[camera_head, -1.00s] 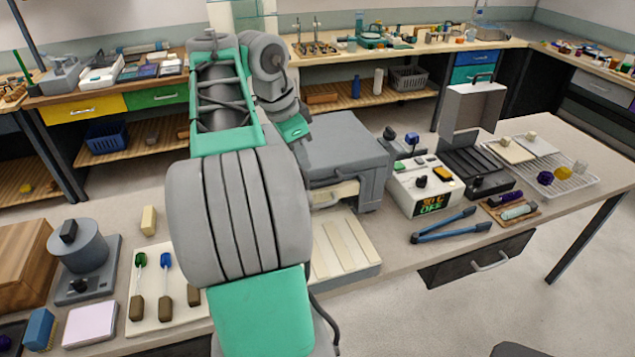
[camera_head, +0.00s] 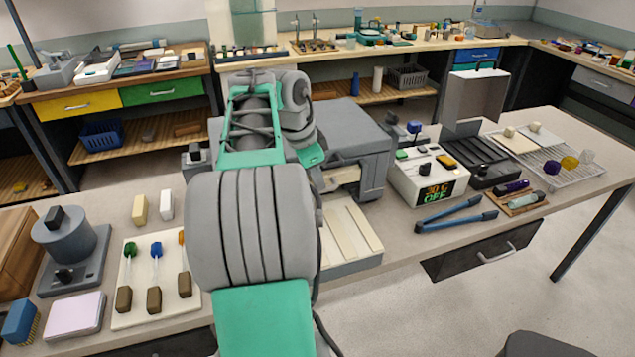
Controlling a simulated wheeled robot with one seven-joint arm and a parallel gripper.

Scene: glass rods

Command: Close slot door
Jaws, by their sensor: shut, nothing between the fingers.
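A grey box-shaped furnace (camera_head: 352,140) stands on the bench behind my arm. A pale-lined slot opening (camera_head: 345,178) shows low on its front, just right of my arm. My arm covers the left part of that front, so I cannot make out the slot door or how far open it is. My green and grey arm reaches toward the furnace, and its far links lie against the furnace front in the picture. My gripper is hidden behind the arm, so I cannot see its fingers or whether they touch the door.
A pale slatted block (camera_head: 350,236) lies before the furnace. A controller (camera_head: 428,181) with a lit display and blue tongs (camera_head: 456,215) are to the right. A tray of coloured-tip tools (camera_head: 130,310) and a grey round device (camera_head: 68,245) are on the left.

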